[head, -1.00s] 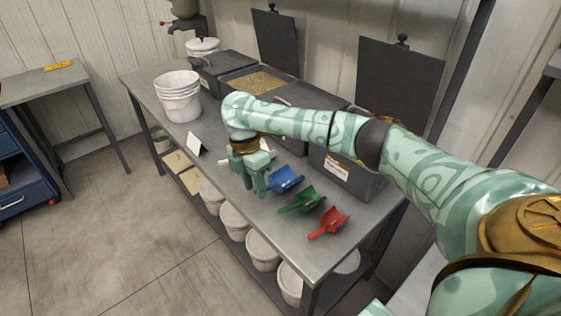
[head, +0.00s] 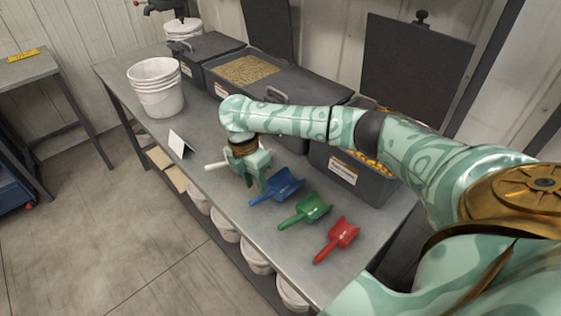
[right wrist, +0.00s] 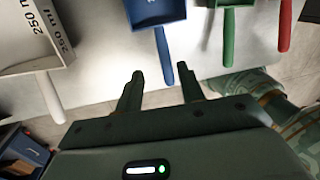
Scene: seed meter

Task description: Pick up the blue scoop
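The blue scoop (head: 283,187) lies on the grey workbench, to the left of the green scoop. My right gripper (head: 254,184) is open and empty just left of the blue scoop, near its handle. In the right wrist view, the blue scoop (right wrist: 155,12) is ahead, with its handle pointing toward the gap between the open fingers (right wrist: 160,75). The handle's end appears just beyond the fingertips; I see no grip on it. My left gripper is not in view.
The green scoop (head: 309,209) and red scoop (head: 341,236) lie to the right. A white scoop (right wrist: 40,50) lies on the other side. Grey bins (head: 345,178) stand behind.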

